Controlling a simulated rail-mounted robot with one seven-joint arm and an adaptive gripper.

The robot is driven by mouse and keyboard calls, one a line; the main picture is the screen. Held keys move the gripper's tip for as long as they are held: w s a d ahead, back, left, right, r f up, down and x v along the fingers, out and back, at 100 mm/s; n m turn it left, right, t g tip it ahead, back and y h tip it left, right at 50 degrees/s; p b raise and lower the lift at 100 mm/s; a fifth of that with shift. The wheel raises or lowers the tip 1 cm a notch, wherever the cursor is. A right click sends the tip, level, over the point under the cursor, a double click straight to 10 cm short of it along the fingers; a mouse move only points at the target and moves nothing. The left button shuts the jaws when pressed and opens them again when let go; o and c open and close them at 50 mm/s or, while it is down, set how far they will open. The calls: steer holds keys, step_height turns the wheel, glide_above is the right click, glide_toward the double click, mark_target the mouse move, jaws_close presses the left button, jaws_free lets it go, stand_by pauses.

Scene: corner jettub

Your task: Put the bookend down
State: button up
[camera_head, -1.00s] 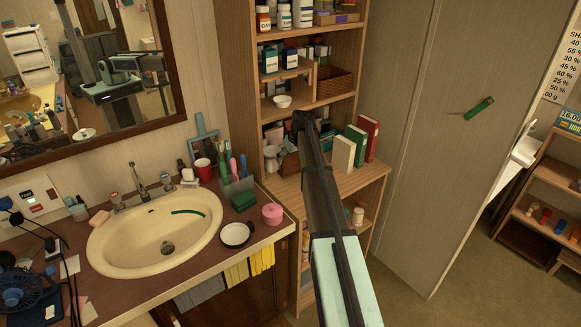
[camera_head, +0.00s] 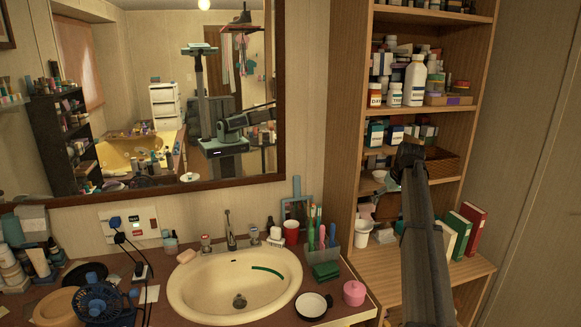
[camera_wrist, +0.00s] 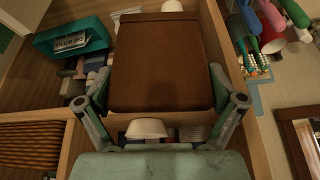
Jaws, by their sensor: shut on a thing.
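My gripper (camera_wrist: 160,88) is shut on the bookend (camera_wrist: 158,60), a brown block whose broad face fills the middle of the wrist view. One finger lies along each side of it. In the head view a brown piece of the bookend (camera_head: 387,207) shows left of my dark arm, in front of the wooden shelf unit. The arm hides most of my gripper and the rest of the block there. I cannot tell whether the bookend touches the shelf.
Cream, green and red books (camera_head: 468,228) stand on the wide lower shelf (camera_head: 455,270), right of my arm. A white cup (camera_head: 362,233) stands to the left. A small white bowl (camera_wrist: 146,128) and wicker basket (camera_wrist: 30,143) are near my gripper. Bottles (camera_head: 414,80) fill the shelf above.

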steer(key=s+a+f, duration=0.3)
steer(key=s+a, duration=0.4)
steer(key=a, duration=0.1)
steer(key=s+a+f, duration=0.4)
steer(key=s+a, duration=0.3)
steer(key=a, duration=0.2)
steer(key=s+a+f, duration=0.4)
steer(key=s+a, duration=0.4)
steer(key=shift+a+f, duration=0.25)
steer(key=shift+a, duration=0.15)
